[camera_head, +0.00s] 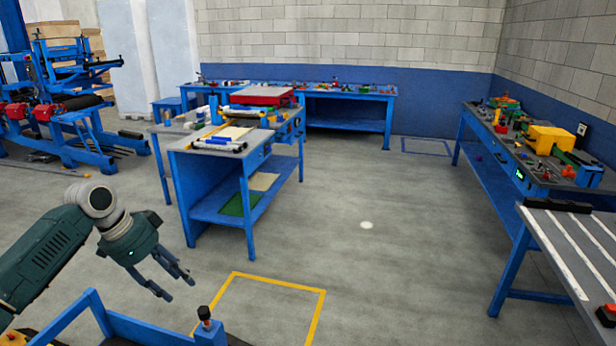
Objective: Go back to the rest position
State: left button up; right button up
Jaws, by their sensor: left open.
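My left gripper (170,281) hangs at the end of my dark green and grey left arm (48,252) at the lower left in the head view. Its dark fingers point down and to the right and stand apart. Nothing shows between them. It hangs in front of open floor, above a blue frame (150,327) at the bottom edge. My right gripper is not in view.
A blue workbench (215,165) with tools stands at centre left. Another bench (350,92) lines the back wall. A cluttered bench (500,150) and a striped table (560,235) stand at right. Yellow tape (322,310) marks the floor. The middle floor is clear.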

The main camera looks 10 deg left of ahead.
pick_arm(q)
jog(key=s+d+f+g+y, duration=0.1)
jog(key=s+d+f, duration=0.6)
jog(key=d+f, duration=0.3)
jog(key=s+d+f, duration=0.6)
jog(key=d+f, duration=0.4)
jog(key=s+d+n+t+y, duration=0.15)
jog(key=s+n, duration=0.65)
jog(key=s, duration=0.9)
notch_tip(320, 180, down, 27)
jog(key=s+g+b, duration=0.1)
jog(key=s, duration=0.1)
jog(key=s+a+f, duration=0.2)
jog(key=s+f, duration=0.6)
jog(key=s+a+f+g+b, duration=0.1)
jog(key=s+f, duration=0.8)
jog(key=shift+a+f+y, duration=0.2)
jog(key=shift+a+y, duration=0.15)
jog(key=shift+y, duration=0.1)
